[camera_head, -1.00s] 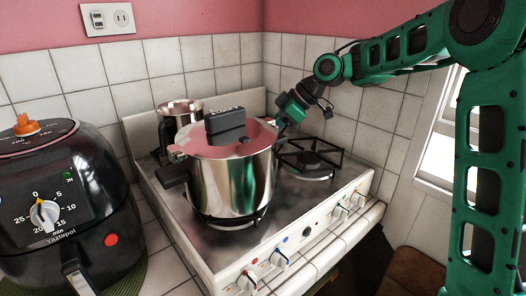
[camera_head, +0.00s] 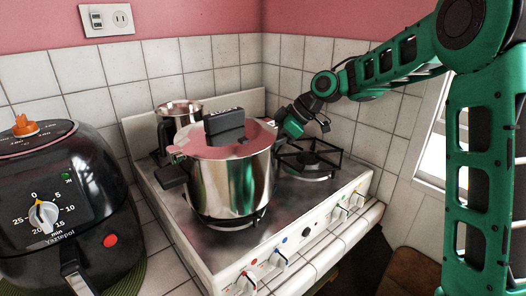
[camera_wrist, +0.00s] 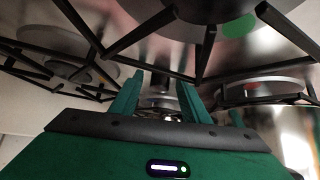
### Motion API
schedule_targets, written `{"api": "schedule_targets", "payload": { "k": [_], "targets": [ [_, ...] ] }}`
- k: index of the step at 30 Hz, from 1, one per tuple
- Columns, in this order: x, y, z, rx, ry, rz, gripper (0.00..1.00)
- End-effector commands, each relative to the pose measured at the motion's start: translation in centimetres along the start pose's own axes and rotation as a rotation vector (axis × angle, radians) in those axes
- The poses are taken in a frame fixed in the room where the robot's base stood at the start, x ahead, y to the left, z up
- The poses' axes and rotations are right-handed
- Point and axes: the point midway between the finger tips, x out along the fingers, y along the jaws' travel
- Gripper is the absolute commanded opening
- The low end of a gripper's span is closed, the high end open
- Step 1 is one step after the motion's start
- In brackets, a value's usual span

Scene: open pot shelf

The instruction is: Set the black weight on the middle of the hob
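A black block (camera_head: 225,127) with marks along its top edge sits on the lid of the large steel pot (camera_head: 232,185). I cannot tell whether it is the black weight or part of the lid. No other black weight can be made out. The white-fronted hob (camera_head: 220,246) stands in the tiled corner. My gripper (camera_head: 288,122) is just right of and behind the pot's rim, its fingertips hidden there. In the wrist view my gripper (camera_wrist: 162,84) has its two green fingers apart, with nothing clearly held between them. Dark burner grates (camera_wrist: 205,40) show beyond and above the fingers.
The pot stands on the front of the hob. A smaller steel pot (camera_head: 180,112) is at the back left. The back-right burner (camera_head: 308,160) is bare. A black air fryer (camera_head: 60,205) stands left of the hob. Tiled walls close off the back and right.

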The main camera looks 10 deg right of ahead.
Motion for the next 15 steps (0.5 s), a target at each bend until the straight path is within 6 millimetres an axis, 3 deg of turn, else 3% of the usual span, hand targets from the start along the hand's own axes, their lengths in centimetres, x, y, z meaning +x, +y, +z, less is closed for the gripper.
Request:
{"api": "schedule_targets", "payload": {
  "k": [5, 15],
  "targets": [
    [-0.6, 0.1, -0.1, 0.000, 0.000, 0.002, 0.42],
    [-5.7, 0.1, -0.1, 0.001, 0.000, 0.003, 0.42]
  ]
}}
